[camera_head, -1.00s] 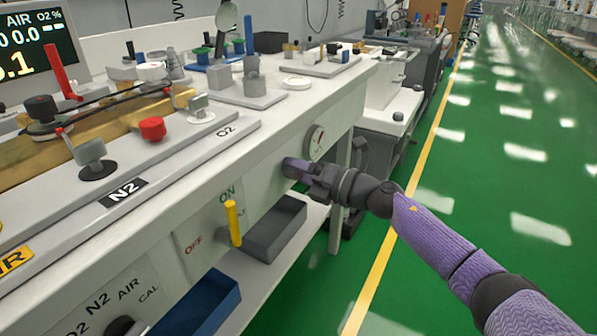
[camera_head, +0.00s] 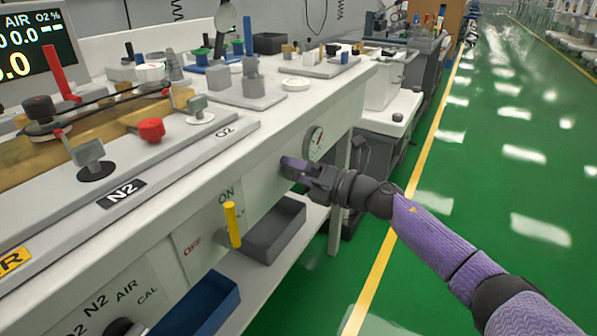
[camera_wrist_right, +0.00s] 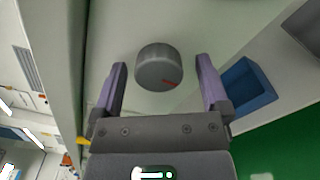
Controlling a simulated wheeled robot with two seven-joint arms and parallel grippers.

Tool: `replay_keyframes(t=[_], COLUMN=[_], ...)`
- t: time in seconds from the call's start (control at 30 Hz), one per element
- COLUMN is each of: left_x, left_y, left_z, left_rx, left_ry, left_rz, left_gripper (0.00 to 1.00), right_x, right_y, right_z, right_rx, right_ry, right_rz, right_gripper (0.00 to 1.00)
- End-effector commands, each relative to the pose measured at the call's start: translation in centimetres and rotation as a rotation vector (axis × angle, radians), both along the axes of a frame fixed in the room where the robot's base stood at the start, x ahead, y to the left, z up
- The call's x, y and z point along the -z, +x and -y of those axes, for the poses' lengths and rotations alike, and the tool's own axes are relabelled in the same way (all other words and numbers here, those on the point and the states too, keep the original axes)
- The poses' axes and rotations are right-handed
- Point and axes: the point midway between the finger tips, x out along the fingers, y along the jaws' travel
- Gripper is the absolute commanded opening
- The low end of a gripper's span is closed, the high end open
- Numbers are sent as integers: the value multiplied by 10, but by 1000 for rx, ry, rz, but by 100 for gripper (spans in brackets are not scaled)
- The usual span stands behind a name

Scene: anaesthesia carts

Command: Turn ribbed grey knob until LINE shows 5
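The ribbed grey knob (camera_wrist_right: 159,68) sits on the pale front panel in the right wrist view, with a short red mark near its lower right edge. My right gripper (camera_wrist_right: 161,73) is open, with a purple finger on each side of the knob and a visible gap at both sides. In the head view my right gripper (camera_head: 291,168) is at the cart's front panel and hides the knob. A round gauge (camera_head: 314,143) with a red needle is just above it; its numbers are too small to read. I see no readable LINE label. My left gripper is not in view.
A display (camera_head: 34,45) at the upper left shows large yellow digits, partly cut off. A yellow lever (camera_head: 232,224) sticks out between ON and OFF. A grey bin (camera_head: 272,232) and a blue bin (camera_head: 205,308) are below. The green floor at right is clear.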

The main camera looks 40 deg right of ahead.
Motion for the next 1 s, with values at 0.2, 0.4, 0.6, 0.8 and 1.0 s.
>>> replay_keyframes(t=[0.2, 0.4, 0.6, 0.8, 1.0], left_x=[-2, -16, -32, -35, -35], left_y=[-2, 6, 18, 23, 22], left_z=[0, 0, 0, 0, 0], left_rx=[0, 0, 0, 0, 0], left_ry=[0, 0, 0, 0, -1], left_rz=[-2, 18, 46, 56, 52], left_gripper=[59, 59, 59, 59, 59], right_x=[-1, -5, -5, -1, 0], right_y=[-2, -32, -75, -92, -92], right_z=[1, 13, 31, 38, 38], right_rx=[0, 2, 2, 1, 1], right_ry=[1, 3, 2, 1, 0], right_rz=[1, 0, 1, 0, 1], right_gripper=[96, 96, 96, 96, 96])
